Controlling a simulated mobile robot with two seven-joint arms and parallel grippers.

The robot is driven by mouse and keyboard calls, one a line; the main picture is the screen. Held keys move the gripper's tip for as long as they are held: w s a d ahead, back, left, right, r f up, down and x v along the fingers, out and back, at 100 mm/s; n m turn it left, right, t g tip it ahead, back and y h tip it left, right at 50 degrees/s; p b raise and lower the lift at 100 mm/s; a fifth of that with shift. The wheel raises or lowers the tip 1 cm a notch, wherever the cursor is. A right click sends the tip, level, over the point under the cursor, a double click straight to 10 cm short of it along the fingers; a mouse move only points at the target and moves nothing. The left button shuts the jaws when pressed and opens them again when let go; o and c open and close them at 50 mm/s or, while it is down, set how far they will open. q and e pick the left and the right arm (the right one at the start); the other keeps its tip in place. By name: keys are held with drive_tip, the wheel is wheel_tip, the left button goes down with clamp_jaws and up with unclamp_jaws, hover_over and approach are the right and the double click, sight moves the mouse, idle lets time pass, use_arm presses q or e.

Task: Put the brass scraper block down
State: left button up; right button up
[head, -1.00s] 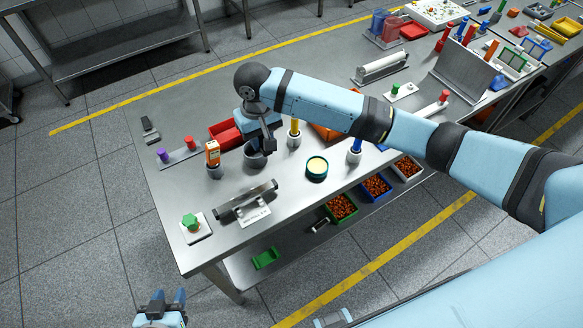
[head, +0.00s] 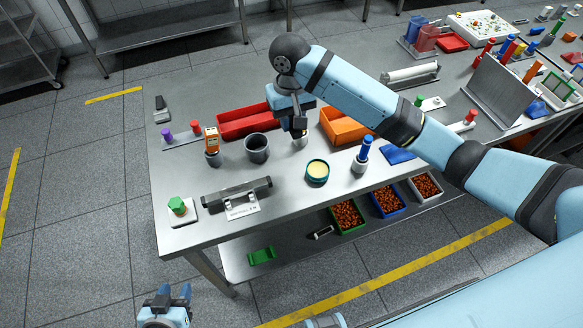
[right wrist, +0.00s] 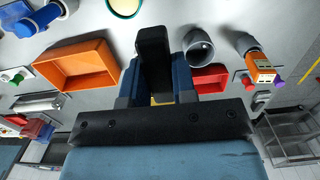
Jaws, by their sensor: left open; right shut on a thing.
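Whether the block touches the cup is hidden. In the right wrist view the black finger of the right gripper (right wrist: 153,62) covers the space below it. My left gripper (head: 168,294) is open and empty, low at the bottom left, off the table.
An empty grey cup (head: 257,148) stands just left of the right gripper. A red bin (head: 243,122) and orange bin (head: 345,127) are behind. A round teal tin (head: 317,171) and a blue-handled tool (head: 366,149) stand to the right.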

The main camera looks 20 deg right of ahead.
hover_over(292, 174)
wheel_tip(292, 174, down, 15)
drive_tip(key=shift+w+r, duration=0.1)
drive_tip(key=shift+r, duration=0.1)
wheel_tip(292, 174, down, 4)
drive_tip(key=shift+f+p, duration=0.2)
drive_tip(key=shift+p, duration=0.1)
drive_tip(key=shift+f, duration=0.15)
drive_tip(key=o, duration=0.6)
